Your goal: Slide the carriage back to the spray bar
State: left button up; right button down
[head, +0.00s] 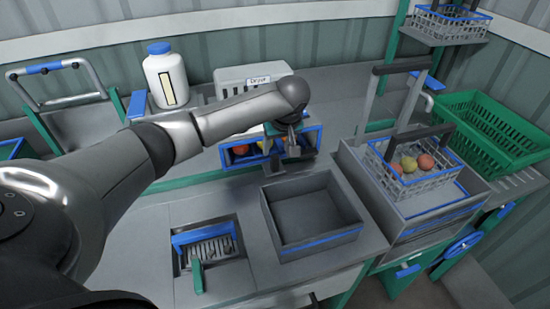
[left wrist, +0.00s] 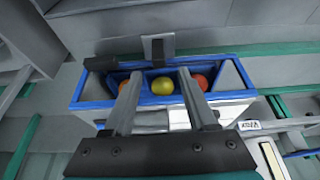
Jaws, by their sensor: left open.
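The carriage (head: 240,155) is a blue-edged grey box in front of the dryer, holding several red, orange and yellow tomatoes. In the left wrist view the carriage (left wrist: 228,97) lies beyond my fingers, with a dark bar and a grey upright on its far side. My left gripper (head: 294,146) is at the carriage's right part. In the left wrist view its two fingers (left wrist: 161,82) are apart, overlapping the carriage with a yellow tomato between them in the picture. I cannot tell whether they touch anything. I cannot tell which part is the spray bar. My right gripper is not in view.
A grey dryer box (head: 232,76) and white jug (head: 167,78) stand behind. An empty grey tray (head: 318,243) lies in front. At right, a wire basket of tomatoes (head: 418,183) sits under a grey frame (head: 398,66), near a green crate (head: 495,130). A blue-edged grate (head: 205,240) is at front left.

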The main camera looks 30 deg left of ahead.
aim_at(275, 156)
pick_arm(q)
jog(key=b+x, duration=0.1)
jog(key=x, duration=0.5)
jog(key=shift+w+a+f, duration=0.1)
jog(key=shift+w+f, duration=0.05)
jog(key=shift+f, duration=0.05)
grip_shut()
dwell(1.3)
